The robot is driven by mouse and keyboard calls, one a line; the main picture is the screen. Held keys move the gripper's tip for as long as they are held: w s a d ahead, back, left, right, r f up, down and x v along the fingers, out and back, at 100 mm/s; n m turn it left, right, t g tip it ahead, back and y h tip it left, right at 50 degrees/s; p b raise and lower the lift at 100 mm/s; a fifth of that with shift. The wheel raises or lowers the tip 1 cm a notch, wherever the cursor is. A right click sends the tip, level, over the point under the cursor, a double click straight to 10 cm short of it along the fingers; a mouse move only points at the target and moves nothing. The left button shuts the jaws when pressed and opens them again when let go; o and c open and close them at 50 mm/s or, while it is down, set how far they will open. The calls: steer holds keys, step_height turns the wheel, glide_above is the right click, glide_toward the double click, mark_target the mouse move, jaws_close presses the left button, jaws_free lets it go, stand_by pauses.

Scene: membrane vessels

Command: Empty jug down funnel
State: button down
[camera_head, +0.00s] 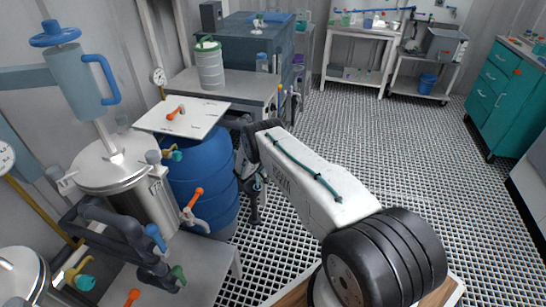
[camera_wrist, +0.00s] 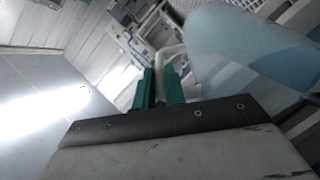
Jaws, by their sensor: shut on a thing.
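In the wrist view my gripper (camera_wrist: 161,86) has its two green fingers closed on a pale, whitish handle (camera_wrist: 170,58). The handle appears to belong to a large, translucent light-blue jug (camera_wrist: 245,45), which fills the upper right and is partly cut off. The jug's tilt and contents cannot be told. In the head view my arm reaches forward beside a blue drum (camera_head: 205,180), and its white forearm hides much of the gripper area. I cannot clearly make out the jug there. I cannot pick out a funnel in either view.
A white board (camera_head: 183,117) with an orange-handled valve lies above the drum. At left stand a steel vessel (camera_head: 150,200) and a light-blue cylinder (camera_head: 75,78) with a blue handle. A striped can (camera_head: 209,68) stands on a grey bench. The grated floor (camera_head: 400,150) at right is open.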

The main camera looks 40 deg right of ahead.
steer(key=shift+a, duration=0.1)
steer(key=shift+s+a+f+t+h, duration=0.1)
steer(key=shift+a+f+h, duration=0.1)
steer(key=shift+a+h, duration=0.25)
steer(key=shift+s+a+f+t+h, duration=0.1)
steer(key=shift+a+f+h, duration=0.15)
steer(key=shift+a, duration=0.35)
steer(key=shift+a+f+t+h, duration=0.1)
steer(key=shift+a+f+h, duration=0.15)
steer(key=shift+a, duration=0.3)
steer(key=shift+a, duration=0.15)
steer(key=shift+s+a+f+t+h, duration=0.1)
steer(key=shift+a+f+t+h, duration=0.1)
steer(key=shift+a+h, duration=0.3)
steer(key=shift+a+f+t+h, duration=0.1)
steer(key=shift+a+f+h, duration=0.05)
steer(key=shift+a+h, duration=0.25)
